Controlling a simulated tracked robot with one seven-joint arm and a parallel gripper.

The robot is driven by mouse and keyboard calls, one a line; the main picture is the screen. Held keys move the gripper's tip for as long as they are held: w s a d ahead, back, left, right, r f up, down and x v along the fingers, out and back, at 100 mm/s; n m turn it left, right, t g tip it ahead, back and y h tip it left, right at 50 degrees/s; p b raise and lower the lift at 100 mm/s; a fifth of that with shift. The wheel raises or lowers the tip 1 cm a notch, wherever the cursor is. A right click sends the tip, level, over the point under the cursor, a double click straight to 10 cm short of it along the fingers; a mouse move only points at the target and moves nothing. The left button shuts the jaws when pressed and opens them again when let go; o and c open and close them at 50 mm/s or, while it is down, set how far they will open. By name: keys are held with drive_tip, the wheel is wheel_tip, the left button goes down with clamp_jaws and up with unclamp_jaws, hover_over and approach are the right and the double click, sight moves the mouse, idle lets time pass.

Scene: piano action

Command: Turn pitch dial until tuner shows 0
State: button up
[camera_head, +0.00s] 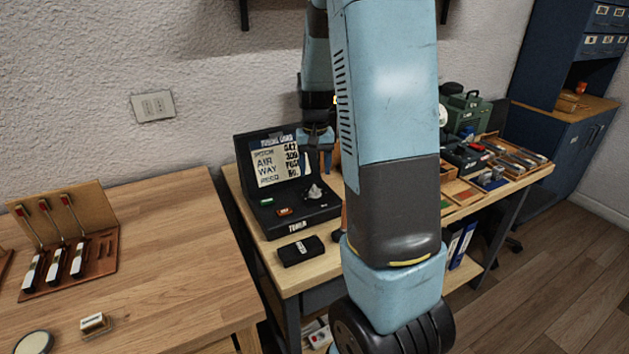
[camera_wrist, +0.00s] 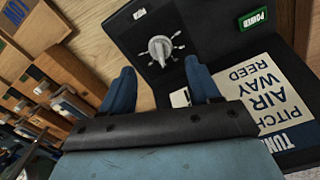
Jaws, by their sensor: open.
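The tuner is a black open case (camera_head: 268,225) on the middle bench. Its raised lid carries a pale panel (camera_head: 272,165) with the words PITCH, AIR WAY and REED; no pitch reading is legible. The grey pitch dial (camera_head: 314,192) sits at the right of its base. In the wrist view the dial (camera_wrist: 160,48) shows as a knob with a pointer, ringed by radiating marks. My gripper (camera_head: 318,165) hangs over the right side of the case. Its two blue fingers (camera_wrist: 160,66) are apart and empty, with the dial just beyond the gap between their tips, not gripped.
A green POWER label (camera_wrist: 252,18) is near the dial. A small black box (camera_head: 300,250) lies in front of the tuner. A green machine (camera_head: 465,112) and wooden trays (camera_head: 510,158) stand to the right. A wooden table (camera_head: 160,265) with a hammer rack (camera_head: 75,240) is at left.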

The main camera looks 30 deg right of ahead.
sight(314, 188)
wheel_tip(314, 188, up, 7)
drive_tip(key=shift+r, duration=0.15)
idle(0.6)
drive_tip(key=s+a+r+n+t, duration=0.1)
drive_tip(key=s+a+r+t, duration=0.1)
drive_tip(key=s, duration=0.5)
drive_tip(key=s+a+r+n+t, duration=0.1)
drive_tip(key=s+a+r, duration=0.4)
drive_tip(key=s, duration=0.3)
drive_tip(key=s+a+r+n+t, duration=0.2)
drive_tip(key=s+a+r, duration=0.2)
drive_tip(key=s, duration=0.4)
drive_tip(key=shift+s+a+r+t, duration=0.15)
drive_tip(key=shift+a+r+t, duration=0.15)
drive_tip(key=shift+a, duration=0.55)
drive_tip(key=shift+s+f, duration=0.1)
